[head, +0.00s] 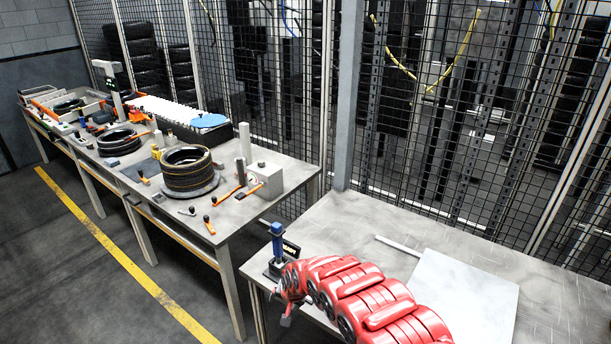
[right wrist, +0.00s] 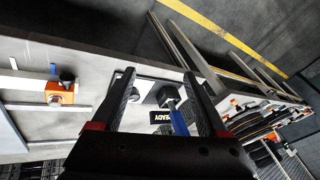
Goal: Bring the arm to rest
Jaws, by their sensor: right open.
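My right arm, red and segmented, reaches over the near table from the lower right of the head view. Its gripper (head: 288,312) is at the table's left edge, partly hidden by the arm. In the right wrist view the two dark fingers (right wrist: 158,76) are spread apart with nothing gripped. A blue-handled device (head: 277,240) on a dark base stands upright just beyond the gripper. My left gripper is out of view.
The near table (head: 345,215) carries a pale flat panel (head: 465,295). A long workbench (head: 285,205) at left holds stacked tyres (head: 187,168) and several tools. A wire fence (head: 440,110) stands behind. An orange block (right wrist: 58,94) shows in the wrist view. Floor left of the yellow line (head: 120,258) is clear.

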